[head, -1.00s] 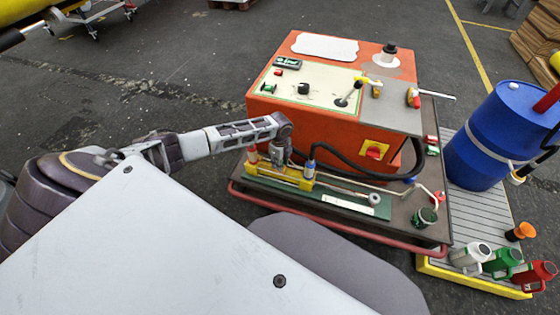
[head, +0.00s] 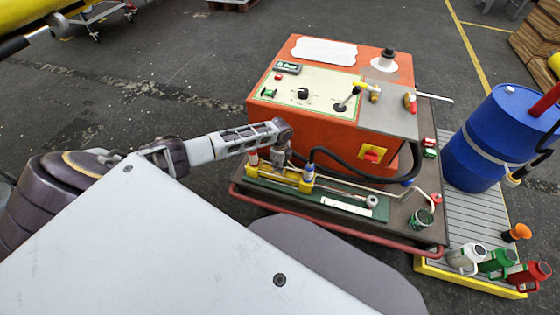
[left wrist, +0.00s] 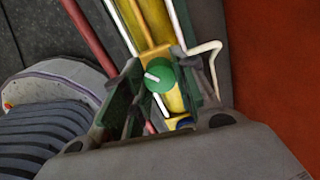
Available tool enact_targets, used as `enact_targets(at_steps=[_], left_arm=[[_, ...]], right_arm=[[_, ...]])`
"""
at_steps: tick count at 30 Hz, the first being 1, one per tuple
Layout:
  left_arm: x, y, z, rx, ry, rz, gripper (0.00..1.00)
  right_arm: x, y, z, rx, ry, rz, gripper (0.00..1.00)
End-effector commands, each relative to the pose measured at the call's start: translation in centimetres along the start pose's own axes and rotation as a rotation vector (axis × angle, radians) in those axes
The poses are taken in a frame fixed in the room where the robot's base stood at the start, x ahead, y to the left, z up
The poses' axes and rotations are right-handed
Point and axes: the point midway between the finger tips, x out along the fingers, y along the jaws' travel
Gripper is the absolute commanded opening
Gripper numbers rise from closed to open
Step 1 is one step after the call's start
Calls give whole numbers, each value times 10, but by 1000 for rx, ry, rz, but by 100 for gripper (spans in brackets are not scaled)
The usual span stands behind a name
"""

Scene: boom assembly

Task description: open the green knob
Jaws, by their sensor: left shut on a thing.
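The green knob (left wrist: 160,76) shows in the left wrist view as a round green cap with a pale bar mark, on the yellow cylinder assembly (left wrist: 150,22). My left gripper (left wrist: 163,82) has a finger on each side of the knob and is shut on it. In the head view my left gripper (head: 279,157) points down at the left end of the yellow cylinder, and the knob is hidden behind it. My right gripper is in neither view.
An orange control cabinet (head: 275,120) stands just behind the gripper, with a black hose (head: 345,172) in front. A red rail (head: 330,231) edges the base. A blue drum (head: 490,140) and several cans stand at right.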

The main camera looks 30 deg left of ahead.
Motion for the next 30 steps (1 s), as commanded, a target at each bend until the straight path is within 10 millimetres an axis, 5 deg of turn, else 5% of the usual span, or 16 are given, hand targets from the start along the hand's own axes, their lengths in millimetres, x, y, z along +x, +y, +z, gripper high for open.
enact_targets(at_steps=[13,14,19,30], left_arm=[[-1,-1,1,-6,-1,-1,4],[-1,-1,1,-6,-1,-1,30],[0,0,1,-5,-1,-1,51],[-1,0,0,-5,0,-1,51]], right_arm=[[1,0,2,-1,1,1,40],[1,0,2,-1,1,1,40],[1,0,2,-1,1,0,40],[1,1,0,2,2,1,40]])
